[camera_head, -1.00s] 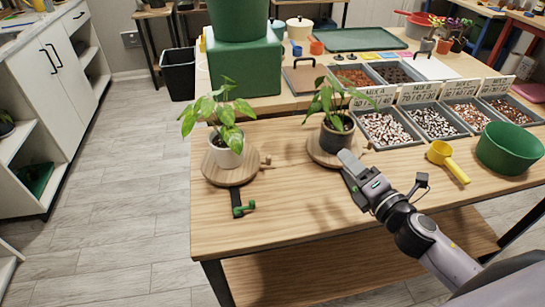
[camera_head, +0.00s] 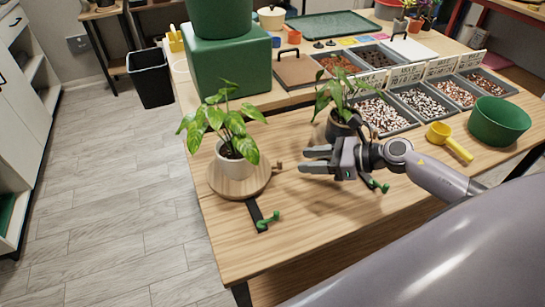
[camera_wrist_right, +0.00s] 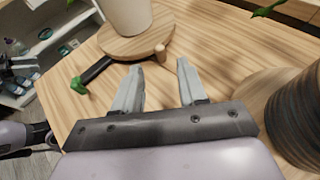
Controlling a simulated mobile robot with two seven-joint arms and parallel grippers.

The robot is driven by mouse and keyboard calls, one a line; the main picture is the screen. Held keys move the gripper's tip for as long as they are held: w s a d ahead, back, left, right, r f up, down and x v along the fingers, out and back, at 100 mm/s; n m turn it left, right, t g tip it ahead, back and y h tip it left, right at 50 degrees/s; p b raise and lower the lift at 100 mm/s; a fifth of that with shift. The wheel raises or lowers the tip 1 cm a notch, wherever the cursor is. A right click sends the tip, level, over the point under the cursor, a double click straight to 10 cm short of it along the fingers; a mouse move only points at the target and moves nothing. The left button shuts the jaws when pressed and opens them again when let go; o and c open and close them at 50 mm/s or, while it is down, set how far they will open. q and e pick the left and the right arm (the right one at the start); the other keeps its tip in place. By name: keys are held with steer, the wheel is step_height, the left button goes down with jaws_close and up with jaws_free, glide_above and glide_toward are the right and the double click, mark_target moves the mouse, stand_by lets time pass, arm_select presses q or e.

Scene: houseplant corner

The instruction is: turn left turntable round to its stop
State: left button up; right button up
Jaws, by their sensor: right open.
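The left turntable (camera_head: 219,184) is a round wooden disc bearing a white pot (camera_head: 232,164) with a leafy plant. A short wooden peg (camera_head: 277,166) sticks out of its right side. A black bar (camera_head: 255,210) with a green knob (camera_head: 268,221) lies at its front. My right gripper (camera_head: 303,160) is open and empty, right of the peg and apart from it. In the right wrist view the peg (camera_wrist_right: 161,51) shows just beyond the fingertips (camera_wrist_right: 158,67), with the disc (camera_wrist_right: 118,48) behind.
A dark pot (camera_head: 340,125) with a plant stands behind my right gripper; its wooden disc shows in the right wrist view (camera_wrist_right: 250,92). Another green knob (camera_head: 378,186) is close below the gripper. A yellow scoop (camera_head: 459,149) and green bowl (camera_head: 499,121) lie right.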

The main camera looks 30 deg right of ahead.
steer(key=shift+p+x, duration=0.55)
steer(key=shift+x, duration=3)
jaws_close()
